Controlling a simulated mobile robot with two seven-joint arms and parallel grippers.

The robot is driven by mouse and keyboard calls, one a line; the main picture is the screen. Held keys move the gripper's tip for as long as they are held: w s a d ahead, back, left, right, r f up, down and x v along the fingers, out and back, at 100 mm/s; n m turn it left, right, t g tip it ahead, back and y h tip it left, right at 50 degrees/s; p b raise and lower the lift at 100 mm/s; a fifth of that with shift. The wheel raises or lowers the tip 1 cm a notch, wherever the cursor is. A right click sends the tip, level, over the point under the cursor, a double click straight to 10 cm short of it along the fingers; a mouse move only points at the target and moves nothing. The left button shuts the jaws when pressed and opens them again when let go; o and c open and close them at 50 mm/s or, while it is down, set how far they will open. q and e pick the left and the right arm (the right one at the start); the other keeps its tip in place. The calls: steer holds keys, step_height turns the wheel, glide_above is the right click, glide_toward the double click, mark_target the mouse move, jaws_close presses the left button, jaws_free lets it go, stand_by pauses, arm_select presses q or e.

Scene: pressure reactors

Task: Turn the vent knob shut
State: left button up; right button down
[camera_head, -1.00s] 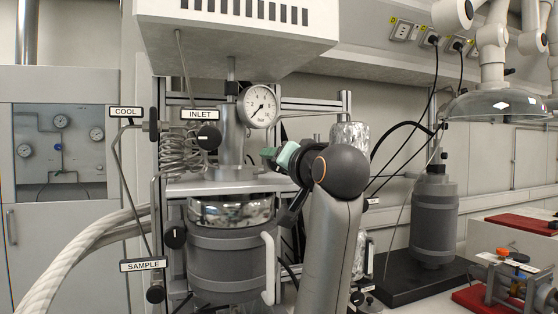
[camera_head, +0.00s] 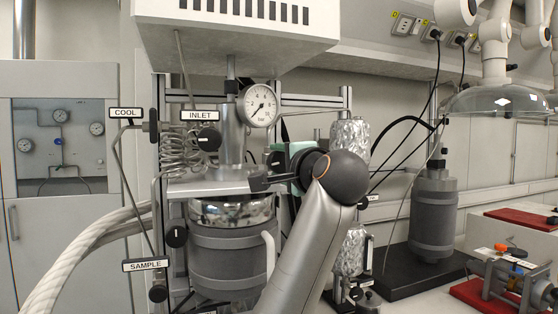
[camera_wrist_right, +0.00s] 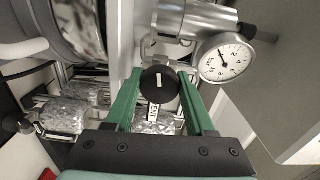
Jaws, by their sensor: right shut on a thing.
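The vent knob (camera_wrist_right: 158,86) is round and black with a short white mark. In the right wrist view it sits between the two green fingers of my right gripper (camera_wrist_right: 159,77), which is shut on it. A small label (camera_wrist_right: 153,113), turned sideways and partly legible, shows just below the knob. In the head view my right gripper (camera_head: 292,158) is at the right side of the reactor's top, below and right of the pressure gauge (camera_head: 259,106). My left gripper is not in view.
The inlet knob (camera_head: 209,139), the coil and the cool label (camera_head: 126,113) are left of my gripper. The reactor vessel (camera_head: 230,258) is below. A foil-wrapped cylinder (camera_head: 349,142) stands close on the right, with a grey vessel (camera_head: 433,218) farther right.

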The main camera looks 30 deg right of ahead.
steer(key=shift+m, duration=1.2)
steer(key=shift+c, duration=1.3)
jaws_free()
steer(key=b+v, duration=0.3)
steer(key=v, duration=0.9)
steer(key=shift+s, duration=0.25)
steer(key=shift+a, duration=0.1)
